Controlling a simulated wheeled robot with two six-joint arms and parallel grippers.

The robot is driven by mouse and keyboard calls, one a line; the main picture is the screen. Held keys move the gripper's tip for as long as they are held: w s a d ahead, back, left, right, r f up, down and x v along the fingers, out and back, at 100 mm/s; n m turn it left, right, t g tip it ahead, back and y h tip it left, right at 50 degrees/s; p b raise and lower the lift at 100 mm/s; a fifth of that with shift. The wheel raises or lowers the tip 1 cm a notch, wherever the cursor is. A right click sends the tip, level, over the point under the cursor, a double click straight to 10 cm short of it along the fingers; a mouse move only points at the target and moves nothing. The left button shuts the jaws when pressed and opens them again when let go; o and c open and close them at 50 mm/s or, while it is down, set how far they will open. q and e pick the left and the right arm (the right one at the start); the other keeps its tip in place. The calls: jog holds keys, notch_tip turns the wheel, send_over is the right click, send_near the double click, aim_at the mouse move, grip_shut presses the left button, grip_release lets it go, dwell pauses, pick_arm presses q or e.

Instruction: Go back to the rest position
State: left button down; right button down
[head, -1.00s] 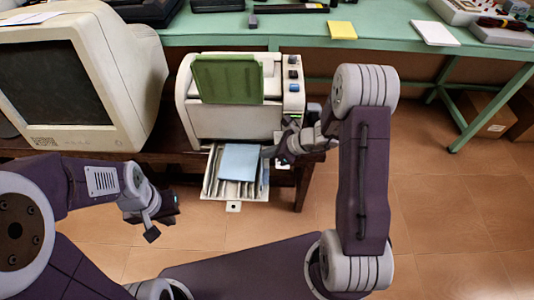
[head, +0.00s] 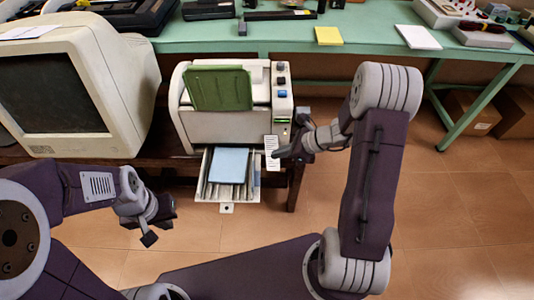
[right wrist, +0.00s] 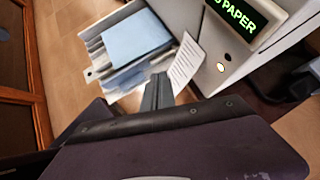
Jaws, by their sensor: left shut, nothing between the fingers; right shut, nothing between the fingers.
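My left gripper (head: 150,238) hangs over the floor at the lower left, shut and empty, apart from everything. My right gripper (head: 280,153) is at the right front of the white printer (head: 228,128), beside a printed paper strip (head: 272,152). In the right wrist view its fingers (right wrist: 157,90) are shut, with the paper strip (right wrist: 186,63) just beyond them. I cannot tell from the head view whether they touch it. A blue sheet (head: 229,166) lies in the printer's front tray (head: 227,208). The printer display in the right wrist view (right wrist: 237,20) ends in "PAPER".
An old beige monitor (head: 115,80) stands left of the printer on a dark wooden table. A green bench (head: 375,40) behind holds a yellow pad (head: 328,36), a white pad (head: 418,37) and tools. Cardboard boxes (head: 470,112) sit under it. The tiled floor (head: 450,220) at right is open.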

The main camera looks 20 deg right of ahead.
pick_arm(q)
jog(key=shift+s+r, duration=0.1)
jog(key=shift+r, duration=0.4)
pick_arm(e)
jog(key=v, duration=0.2)
jog(key=shift+s+d+r, duration=0.1)
jog(key=shift+s+r, duration=0.05)
jog(key=shift+s, duration=0.05)
